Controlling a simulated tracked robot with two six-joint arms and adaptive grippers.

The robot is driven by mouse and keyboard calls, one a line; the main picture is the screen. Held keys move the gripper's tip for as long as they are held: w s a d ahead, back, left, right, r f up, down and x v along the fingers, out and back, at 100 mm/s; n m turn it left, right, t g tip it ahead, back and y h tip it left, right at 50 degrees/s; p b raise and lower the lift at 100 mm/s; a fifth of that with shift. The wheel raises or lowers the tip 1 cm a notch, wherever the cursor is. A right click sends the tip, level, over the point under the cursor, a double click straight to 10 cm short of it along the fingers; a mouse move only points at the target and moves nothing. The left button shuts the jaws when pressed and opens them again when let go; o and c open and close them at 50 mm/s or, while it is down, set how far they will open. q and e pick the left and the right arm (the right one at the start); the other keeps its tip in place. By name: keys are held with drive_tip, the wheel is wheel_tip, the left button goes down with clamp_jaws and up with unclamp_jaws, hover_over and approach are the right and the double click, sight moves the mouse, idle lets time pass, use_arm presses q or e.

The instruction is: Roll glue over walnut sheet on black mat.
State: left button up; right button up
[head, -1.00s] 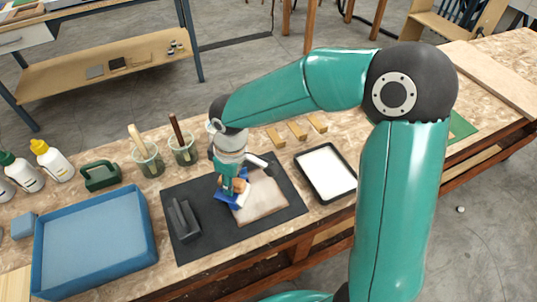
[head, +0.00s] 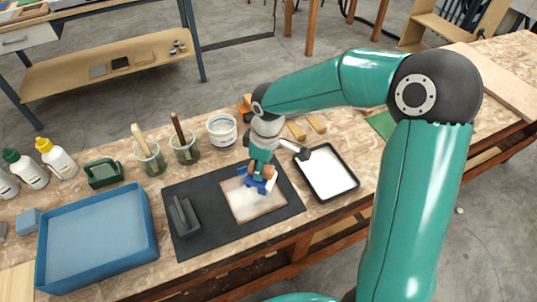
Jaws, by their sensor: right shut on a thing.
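The walnut sheet (head: 248,207) lies flat on the black mat (head: 213,231). It is a light tan rectangle with a whitish film over much of its face. My right gripper (head: 262,178) points down over the sheet's upper right part. It is shut on the glue roller (head: 264,187), of which blue and orange-brown parts show low over the sheet. Whether the roller touches the sheet is hard to tell, as the gripper covers part of it. My left gripper is not in view.
A dark grey block-like tool (head: 184,217) stands on the mat's left part. A black tray of white glue (head: 326,173) is right of the mat. A blue tray (head: 97,240) is at left. Brush jars (head: 149,158), a white tub (head: 222,131) and bottles (head: 56,158) stand behind.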

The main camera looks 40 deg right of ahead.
drive_tip(key=shift+r+p, duration=2.7)
drive_tip(key=shift+r, duration=1.25)
drive_tip(key=shift+a+f, duration=0.1)
drive_tip(key=shift+f, duration=0.05)
